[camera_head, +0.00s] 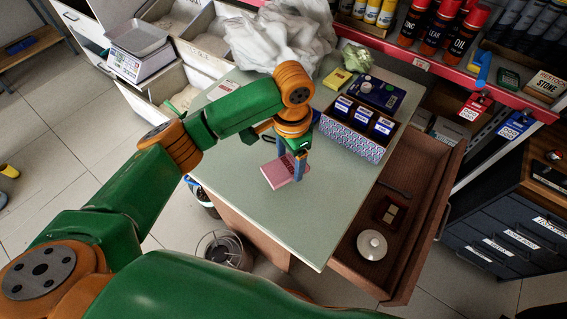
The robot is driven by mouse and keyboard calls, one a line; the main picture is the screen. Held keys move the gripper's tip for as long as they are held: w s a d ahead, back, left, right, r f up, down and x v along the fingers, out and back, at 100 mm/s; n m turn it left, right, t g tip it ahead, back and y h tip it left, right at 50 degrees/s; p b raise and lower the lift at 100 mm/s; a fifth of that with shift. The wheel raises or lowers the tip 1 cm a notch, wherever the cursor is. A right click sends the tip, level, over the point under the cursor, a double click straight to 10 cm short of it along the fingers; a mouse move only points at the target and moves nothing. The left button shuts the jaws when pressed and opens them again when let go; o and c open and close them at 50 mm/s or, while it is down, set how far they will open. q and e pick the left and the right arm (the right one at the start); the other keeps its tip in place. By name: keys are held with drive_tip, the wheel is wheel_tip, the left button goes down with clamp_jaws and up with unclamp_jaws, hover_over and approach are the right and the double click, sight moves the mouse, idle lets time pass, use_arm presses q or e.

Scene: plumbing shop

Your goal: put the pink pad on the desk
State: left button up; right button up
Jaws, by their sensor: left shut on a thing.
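The pink pad (276,176) is in the middle of the pale green desk top (245,210). My left arm reaches in from the left, and my left gripper (292,168) points down with blue fingers. The fingers are shut on the right part of the pad. The pad lies roughly flat at or very near the desk surface; I cannot tell whether it touches. My right gripper is not in view.
A patterned box with blue packs (352,147) stands right of the pad. Behind are a yellow sponge-like block (337,79) and a crumpled white bag (280,38). An open drawer (415,185) juts out at right. The front of the desk top is clear.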

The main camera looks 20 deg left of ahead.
sight(283, 171)
use_arm(q)
drive_tip(key=f, duration=0.1)
drive_tip(key=a+f, duration=0.1)
drive_tip(key=f, duration=0.3)
drive_tip(key=shift+a, duration=0.35)
drive_tip(key=shift+w, duration=0.1)
drive_tip(key=shift+f, duration=0.15)
drive_tip(key=o, duration=1.3)
wheel_tip(283, 171, up, 12)
drive_tip(key=shift+r+p, duration=0.15)
drive_tip(key=shift+p, duration=0.35)
